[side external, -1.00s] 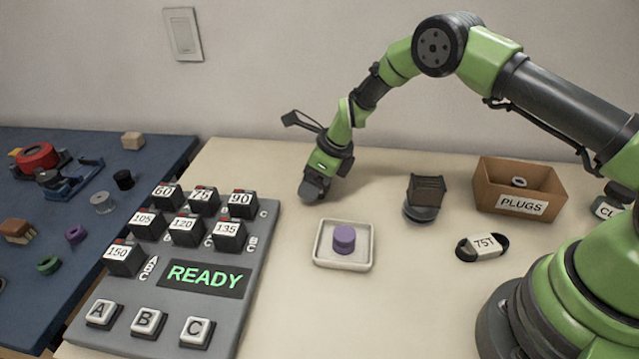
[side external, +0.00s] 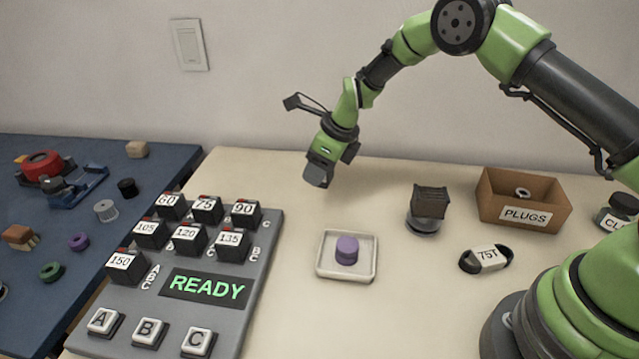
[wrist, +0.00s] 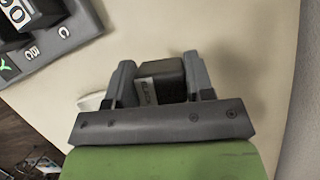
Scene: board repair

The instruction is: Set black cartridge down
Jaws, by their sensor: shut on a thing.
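My gripper (side external: 319,174) hangs above the cream table, behind the white tray and to the right of the grey panel's back edge. In the wrist view my gripper (wrist: 160,64) is shut on the black cartridge (wrist: 170,70), a dark block with a pale label between the two fingers.
A white tray (side external: 322,268) holds a purple cylinder (side external: 347,250). The grey panel (side external: 262,232) carries several numbered black blocks and reads READY. A dark block on a round base (side external: 428,203), a PLUGS box (side external: 552,216) and a 75T belt (side external: 486,259) stand right.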

